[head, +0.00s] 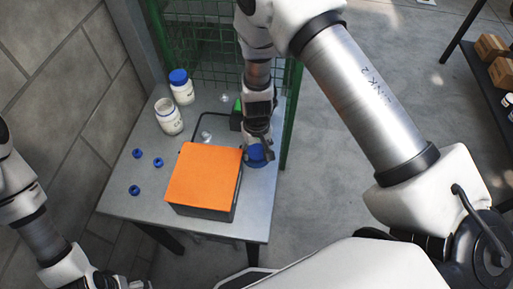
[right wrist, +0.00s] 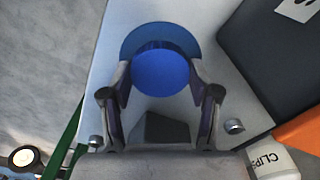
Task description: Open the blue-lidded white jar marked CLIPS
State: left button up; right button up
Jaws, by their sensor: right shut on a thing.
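A white jar (head: 169,118) with writing on its side stands open, without a lid, on the left of the grey table in the head view. A white jar marked CLIPS (right wrist: 268,163) shows at the lower right of the right wrist view, its top cut off. My right gripper (head: 260,156) is shut on a blue lid (right wrist: 160,72), held over a darker blue disc (right wrist: 145,36) on the table, beside the orange-topped box. Whether lid and disc touch is unclear. My left gripper (head: 102,281) is at the bottom left edge, partly cut off.
A blue-lidded white jar (head: 181,88) stands behind the open one. An orange-topped black box (head: 203,176) fills the table's front middle. Three small blue pieces (head: 158,162) lie at the left. A green mesh (head: 205,60) closes the back; a green post (head: 292,115) stands right.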

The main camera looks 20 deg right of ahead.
aim_at(257, 152)
jog(key=shift+s+f, duration=0.1)
jog(key=o, duration=1.3)
notch_tip(257, 152, up, 12)
jog(key=b, duration=0.1)
jog(key=shift+r, duration=0.2)
